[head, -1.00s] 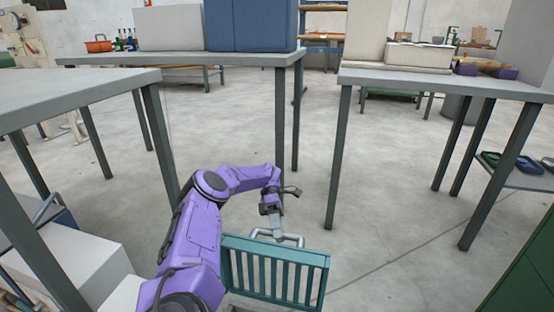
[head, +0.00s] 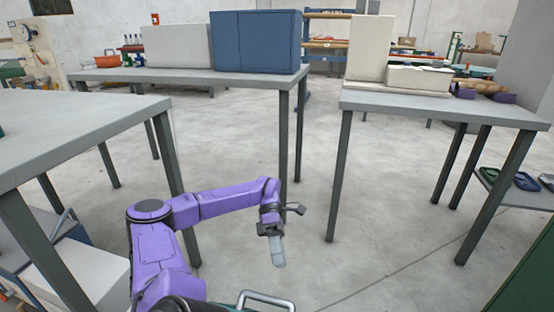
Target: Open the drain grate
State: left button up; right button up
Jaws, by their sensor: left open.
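The grey bar handle (head: 266,298) of the drain grate shows at the bottom edge of the head view. Only a sliver of the teal grate shows beside it; the rest is below the picture. My left gripper (head: 278,257) is open and empty. In the picture it is above the handle, with a visible gap between its fingertips and the bar. Its purple arm comes in from the lower left. My right gripper is out of view.
A grey table (head: 75,125) stands close on the left, with a white box (head: 82,270) below it. Another table (head: 205,77) stands ahead and a third (head: 450,103) at the right. A dark green surface (head: 530,275) fills the lower right corner. Bare floor lies between the tables.

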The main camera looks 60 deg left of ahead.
pick_arm(q)
jog(key=d, duration=0.1)
jog(key=s+d+r, duration=0.1)
jog(key=s+d+p, duration=0.1)
jog(key=shift+r, duration=0.3)
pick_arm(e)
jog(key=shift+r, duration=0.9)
pick_arm(q)
jog(key=shift+s, duration=0.1)
